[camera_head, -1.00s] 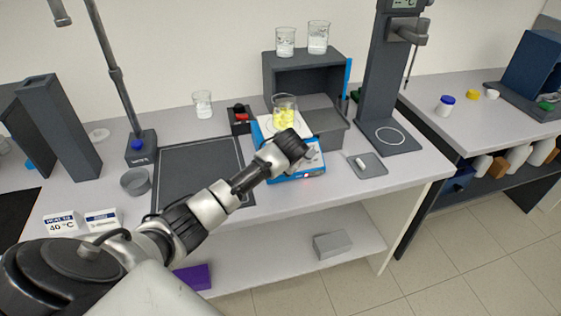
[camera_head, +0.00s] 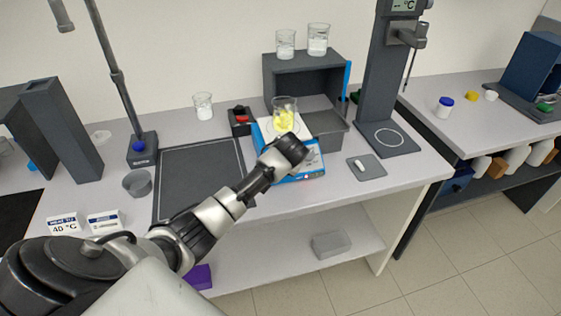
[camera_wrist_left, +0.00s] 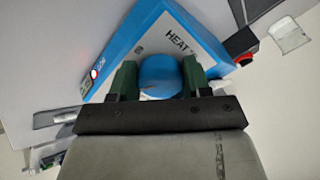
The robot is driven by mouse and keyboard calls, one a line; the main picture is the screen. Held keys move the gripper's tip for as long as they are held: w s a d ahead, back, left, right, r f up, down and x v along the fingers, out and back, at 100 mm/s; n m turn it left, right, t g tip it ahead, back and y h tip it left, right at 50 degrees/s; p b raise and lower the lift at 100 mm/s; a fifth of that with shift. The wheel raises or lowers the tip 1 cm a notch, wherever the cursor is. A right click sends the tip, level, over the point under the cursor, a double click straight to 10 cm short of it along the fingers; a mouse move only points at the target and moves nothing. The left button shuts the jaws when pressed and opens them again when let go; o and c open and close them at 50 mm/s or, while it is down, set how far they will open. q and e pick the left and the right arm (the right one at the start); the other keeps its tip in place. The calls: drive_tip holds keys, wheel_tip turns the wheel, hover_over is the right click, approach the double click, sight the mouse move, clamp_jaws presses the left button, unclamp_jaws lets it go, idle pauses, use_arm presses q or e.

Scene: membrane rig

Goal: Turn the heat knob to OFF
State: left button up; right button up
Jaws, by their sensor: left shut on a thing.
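The blue hot plate (camera_head: 312,165) stands on the bench in the head view, partly behind my left arm. The round blue heat knob (camera_wrist_left: 159,76) sits between the two green fingers of my left gripper (camera_wrist_left: 160,82). The gripper is shut on the knob; its pointer and the OFF mark are not readable. In the head view the fingers and knob are hidden behind my wrist. My right gripper is not in view.
A beaker of yellow contents (camera_head: 284,118) stands on the hot plate's white top (camera_head: 266,128). A dark grey open box (camera_head: 317,75) with beakers on top is behind it. A dark stand (camera_head: 379,90) and a small tray (camera_head: 373,174) are to the right. A dark mat (camera_head: 190,175) lies left.

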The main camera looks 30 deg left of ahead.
use_arm(q)
drive_tip(key=n+p, duration=0.1)
drive_tip(key=n, duration=0.2)
drive_tip(key=shift+d, duration=0.15)
drive_tip(key=n, duration=0.2)
drive_tip(key=shift+n, duration=0.3)
drive_tip(key=n, duration=0.2)
drive_tip(key=shift+w+f+n+p, duration=0.1)
drive_tip(key=shift+n+p, duration=0.2)
drive_tip(key=shift+n, duration=0.1)
drive_tip(key=n, duration=0.3)
drive_tip(key=shift+n, duration=0.3)
drive_tip(key=n+b, duration=0.1)
drive_tip(key=n, duration=0.1)
drive_tip(key=shift+w+d+n, duration=0.1)
drive_tip(key=shift+n, duration=0.3)
drive_tip(key=n+b, duration=0.1)
drive_tip(key=n, duration=0.2)
drive_tip(key=shift+n, duration=0.3)
drive_tip(key=n+b, duration=0.1)
drive_tip(key=n, duration=0.1)
drive_tip(key=shift+w+n+b, duration=0.1)
drive_tip(key=shift+n+b, duration=0.2)
drive_tip(key=shift+b, duration=0.05)
drive_tip(key=shift+n+b, duration=0.7)
drive_tip(key=shift+n, duration=0.9)
